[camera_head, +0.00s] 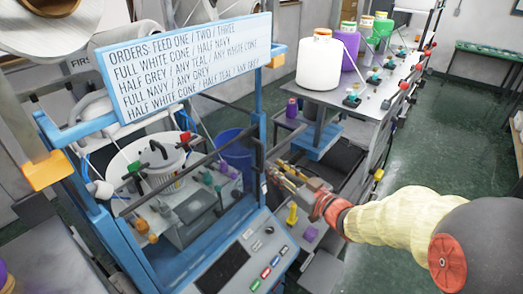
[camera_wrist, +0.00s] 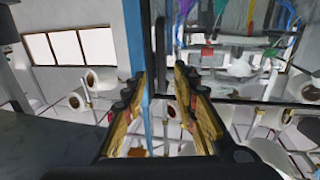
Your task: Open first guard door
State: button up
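The first machine has a blue frame (camera_head: 262,120) around its knitting head. The guard door seems to be a clear panel with dark rails (camera_head: 190,172) across the front; it looks closed, though its edges are hard to make out. A dark upright bar, perhaps its handle, stands near the right blue post (camera_head: 258,172). My gripper (camera_head: 273,174) is just right of this bar, with brass-coloured fingers. In the wrist view my gripper (camera_wrist: 160,88) is open, with a clear gap between the fingers. The dark bar (camera_wrist: 161,40) lines up with that gap; I cannot tell whether they touch.
An orders sign (camera_head: 190,62) spans the frame's top. A control panel (camera_head: 245,262) with coloured buttons slopes below. A second table (camera_head: 345,98) behind carries white, purple and green yarn cones. A blue bin (camera_head: 235,155) stands behind the frame. Green floor (camera_head: 430,140) is open at right.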

aim_at(262, 169)
jog(key=p+x, duration=0.1)
jog(key=x, duration=0.6)
jog(key=shift+w+a, duration=0.2)
jog(key=shift+a, duration=0.15)
jog(key=c, duration=0.3)
jog(key=c, duration=0.4)
grip_shut()
